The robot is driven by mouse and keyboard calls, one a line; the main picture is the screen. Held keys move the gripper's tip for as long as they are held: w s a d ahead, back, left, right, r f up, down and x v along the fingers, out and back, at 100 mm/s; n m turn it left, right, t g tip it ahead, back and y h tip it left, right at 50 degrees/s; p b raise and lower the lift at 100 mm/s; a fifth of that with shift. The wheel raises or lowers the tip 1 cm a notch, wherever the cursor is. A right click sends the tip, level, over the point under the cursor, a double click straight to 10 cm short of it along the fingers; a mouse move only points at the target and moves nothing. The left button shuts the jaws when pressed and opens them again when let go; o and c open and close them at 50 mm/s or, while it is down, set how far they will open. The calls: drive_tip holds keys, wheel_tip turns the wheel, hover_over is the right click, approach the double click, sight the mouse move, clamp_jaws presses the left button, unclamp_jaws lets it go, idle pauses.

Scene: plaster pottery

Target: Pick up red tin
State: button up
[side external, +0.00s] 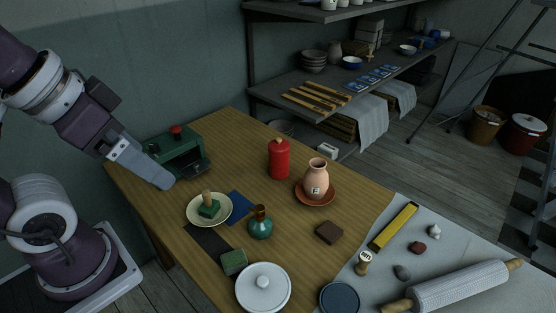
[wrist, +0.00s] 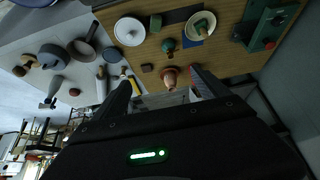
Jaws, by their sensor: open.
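The red tin (side external: 279,158) is an upright red cylinder with a small pale knob on top. It stands on the wooden table (side external: 235,128) near its back edge, left of a clay vase (side external: 316,180) on a brown saucer (side external: 329,199). My gripper (side external: 166,182) is over the table's left part, beside the green press, well apart from the tin. In the wrist view my gripper (wrist: 160,80) shows two spread fingers, open and empty.
A green press (side external: 178,150) stands at the left. A plate (side external: 192,218), teal vase (side external: 261,227), brown block (side external: 329,232) and white lidded pot (side external: 263,288) lie in front of the tin. A shelf (side external: 270,95) rises behind the table. A rolling pin (side external: 460,288) lies right.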

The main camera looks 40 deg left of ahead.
drive_tip(key=t, duration=0.6)
hover_over(272, 155)
drive_tip(key=shift+m, duration=0.4)
drive_tip(key=f, duration=2.3)
drive_tip(key=shift+w+d+f, duration=0.1)
drive_tip(key=shift+w+d, duration=0.05)
drive_tip(key=shift+d, duration=0.1)
drive_tip(key=f, duration=0.3)
drive_tip(key=f+t, duration=0.1)
drive_tip(key=f, duration=0.2)
drive_tip(key=f+t, duration=0.1)
drive_tip(key=f, duration=0.2)
drive_tip(key=shift+s+a+f, duration=0.15)
drive_tip(key=shift+s+a, duration=0.1)
drive_tip(key=shift+a, duration=0.05)
drive_tip(key=x, duration=0.7)
drive_tip(key=shift+s, duration=0.1)
drive_tip(key=c, duration=1.5)
